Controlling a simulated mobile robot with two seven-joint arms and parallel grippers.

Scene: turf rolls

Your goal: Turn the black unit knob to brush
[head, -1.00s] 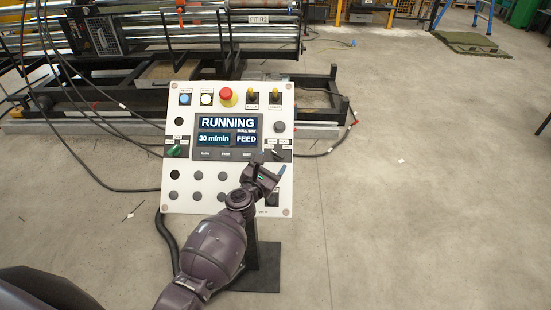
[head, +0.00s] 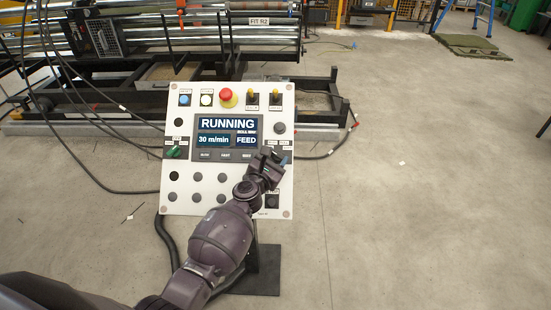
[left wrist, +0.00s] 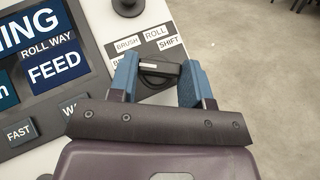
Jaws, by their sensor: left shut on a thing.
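In the head view my left gripper (head: 270,168) covers the knob at the panel's right edge. The white panel (head: 183,203) has a screen (head: 228,138) reading RUNNING, 30 m/min and FEED. My right gripper is not in view.
A green knob (head: 173,152) is at the panel's left, a red mushroom button (head: 228,97) and two yellow-tipped switches (head: 253,95) at its top. Behind stands a machine with metal rollers (head: 185,40) and loose black cables.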

